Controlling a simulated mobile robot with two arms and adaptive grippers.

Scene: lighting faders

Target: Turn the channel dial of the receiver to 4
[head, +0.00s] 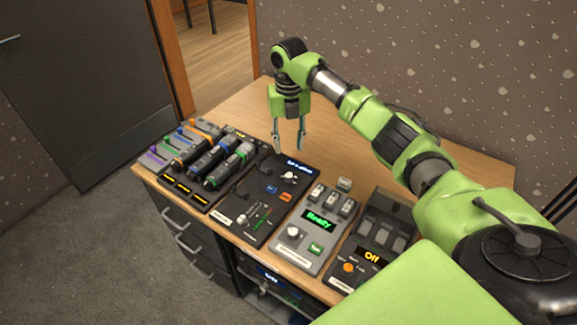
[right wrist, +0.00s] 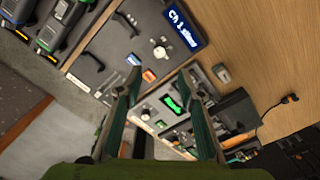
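The receiver (head: 270,195) is a dark panel in the middle of the row of devices on the wooden desk. Its channel dial (head: 289,175) is a white knob near the back, below a small blue-lit display (head: 299,166). In the right wrist view the dial (right wrist: 160,50) and the display (right wrist: 183,24) both show; the text seems to read "Ch 1" and a further word. My right gripper (head: 289,150) is open and empty, pointing down above the desk near the back of the receiver, apart from the dial. My left gripper is not in view.
A grey device (head: 314,258) showing "Ready" and a dark device (head: 345,280) showing "Off" stand to the right. Handheld units (head: 215,160) and coloured faders (head: 155,155) stand to the left. The desk (head: 240,105) behind is mostly clear.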

